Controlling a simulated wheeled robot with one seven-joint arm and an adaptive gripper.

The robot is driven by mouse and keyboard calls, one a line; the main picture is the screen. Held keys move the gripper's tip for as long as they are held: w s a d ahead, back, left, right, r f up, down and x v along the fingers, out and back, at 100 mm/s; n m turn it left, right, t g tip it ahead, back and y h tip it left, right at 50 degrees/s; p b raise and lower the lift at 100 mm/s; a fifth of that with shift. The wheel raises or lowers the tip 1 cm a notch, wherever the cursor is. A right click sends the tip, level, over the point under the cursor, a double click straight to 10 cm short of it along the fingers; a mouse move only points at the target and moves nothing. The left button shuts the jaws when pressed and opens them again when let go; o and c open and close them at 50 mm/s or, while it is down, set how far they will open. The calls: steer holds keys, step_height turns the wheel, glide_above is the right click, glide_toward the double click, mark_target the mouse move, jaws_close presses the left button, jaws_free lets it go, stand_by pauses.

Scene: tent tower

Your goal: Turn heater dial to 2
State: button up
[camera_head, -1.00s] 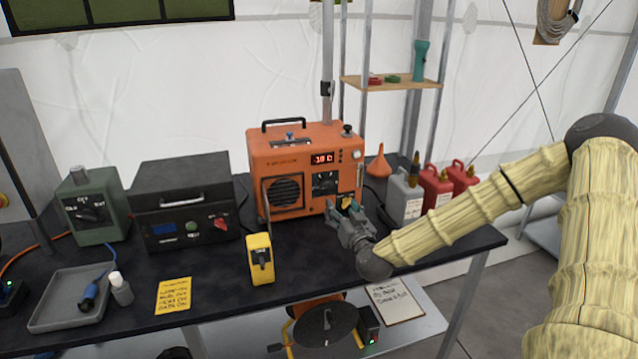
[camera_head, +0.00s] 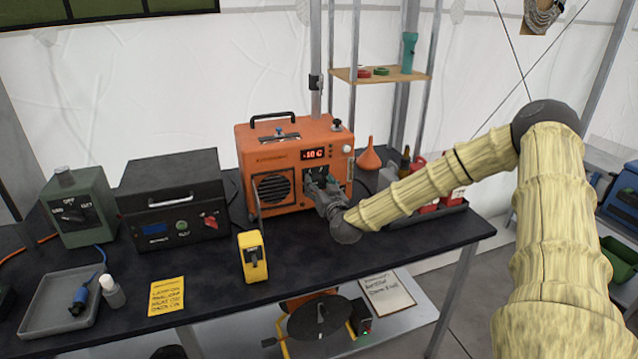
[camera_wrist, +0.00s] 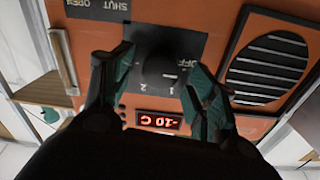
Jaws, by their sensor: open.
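The orange heater (camera_head: 262,158) stands on the dark bench, with a lit red display (camera_head: 315,154) reading -10 C. Its dark dial (camera_wrist: 158,66) shows in the wrist view on a grey plate marked OFF, 1 and 2. I cannot tell clearly which mark the dial points to. My gripper (camera_head: 317,184) is at the heater's front panel. In the wrist view my gripper (camera_wrist: 158,60) is open, its greenish fingers on either side of the dial. Whether they touch it, I cannot tell. In the head view the gripper hides the dial.
Beside the dial are a vent grille (camera_wrist: 268,68) and a SHUT/OPEN label (camera_wrist: 98,6). A yellow device (camera_head: 253,257) stands in front of the heater. A black box (camera_head: 172,200) is to its left, and an orange funnel (camera_head: 369,156) and cans to its right.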

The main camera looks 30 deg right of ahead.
steer(key=shift+w+d, duration=0.1)
steer(key=shift+w, duration=0.25)
steer(key=c, duration=1)
